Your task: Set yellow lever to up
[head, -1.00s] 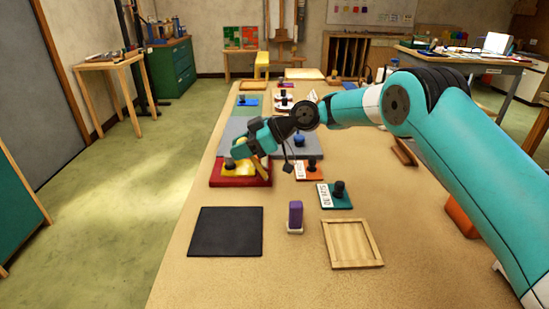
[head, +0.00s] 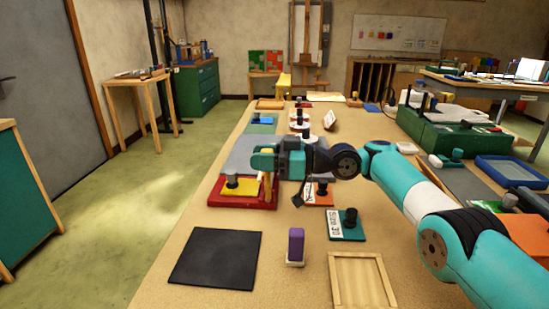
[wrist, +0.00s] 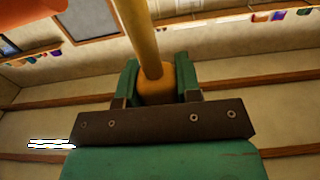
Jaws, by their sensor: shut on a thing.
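The yellow lever (head: 267,182) stands close to upright at the right part of the red base (head: 222,201) in the head view. My gripper (head: 265,160) is shut on its upper end. In the wrist view the lever's yellow rod (wrist: 139,32) runs from the top edge down to a thicker yellow knob (wrist: 156,84). The knob sits between the green fingers of my gripper (wrist: 160,82). The fingers hide part of the knob, and the lever's pivot is not clear.
A yellow block with a black knob (head: 238,186) lies on the red base just left of the lever. A black mat (head: 216,259), a purple block (head: 296,245), a teal plate with a knob (head: 347,226) and a wooden tray (head: 361,282) lie nearer me. Bare tabletop shows between them.

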